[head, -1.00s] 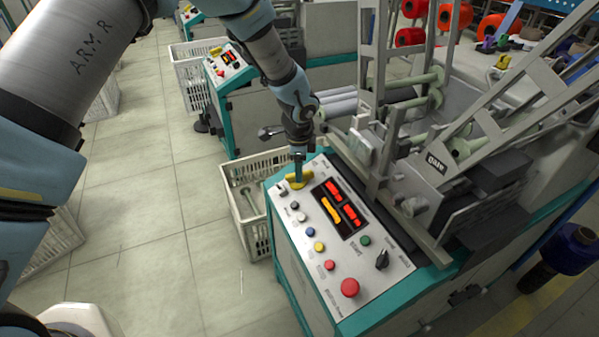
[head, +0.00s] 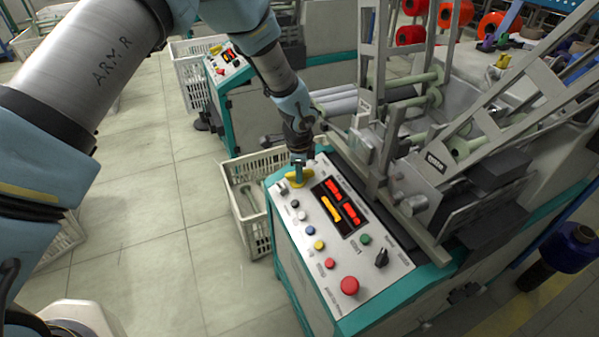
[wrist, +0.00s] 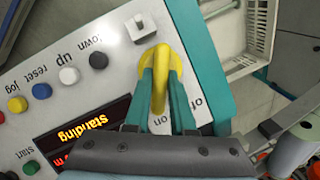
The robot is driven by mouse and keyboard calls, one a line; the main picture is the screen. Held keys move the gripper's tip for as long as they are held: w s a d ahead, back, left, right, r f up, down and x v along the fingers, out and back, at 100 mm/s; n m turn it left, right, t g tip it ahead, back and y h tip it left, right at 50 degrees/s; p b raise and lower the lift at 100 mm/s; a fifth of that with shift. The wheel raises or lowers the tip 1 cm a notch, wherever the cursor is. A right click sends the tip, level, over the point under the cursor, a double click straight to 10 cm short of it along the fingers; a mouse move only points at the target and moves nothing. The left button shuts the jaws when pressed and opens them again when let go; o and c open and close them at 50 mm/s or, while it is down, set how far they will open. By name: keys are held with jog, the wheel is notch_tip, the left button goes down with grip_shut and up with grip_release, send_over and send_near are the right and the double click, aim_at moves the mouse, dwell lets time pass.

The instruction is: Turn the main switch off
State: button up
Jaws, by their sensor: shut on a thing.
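The main switch is a yellow handle (head: 298,178) at the far end of the light control panel (head: 380,283). It also shows in the wrist view (wrist: 158,75), standing over a light plate with partly hidden lettering. My gripper (head: 299,164) reaches down onto the handle from above. In the wrist view its two teal fingers (wrist: 160,98) are shut on the yellow handle, one on each side. The display (wrist: 92,130) beside the switch is lit and its yellow line reads "standing". Part of the switch's base is hidden by the fingers.
Several coloured buttons, a red mushroom button (head: 349,286) and a black knob (head: 381,258) sit on the same panel. A metal frame (head: 375,110) rises close to the right of my arm. A white crate (head: 245,205) stands on the floor left of the machine.

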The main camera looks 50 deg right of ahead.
grip_shut()
jog(key=n, duration=0.3)
jog(key=shift+w+d+g+y, duration=0.15)
jog(key=shift+w+g+y, duration=0.15)
jog(key=shift+g, duration=0.1)
jog(key=shift+w+d+n+g+y+b, duration=0.1)
jog(key=shift+n+g+y+b, duration=0.35)
jog(key=shift+n, duration=0.75)
jog(key=n+g, duration=0.1)
jog(key=n, duration=0.1)
jog(key=n+g+b, duration=0.1)
jog(key=n, duration=0.2)
jog(key=shift+w+n+b, duration=0.3)
jog(key=shift+w, duration=0.1)
jog(key=shift+g, duration=0.25)
jog(key=o, duration=0.8)
grip_release()
jog(key=shift+c, duration=0.2)
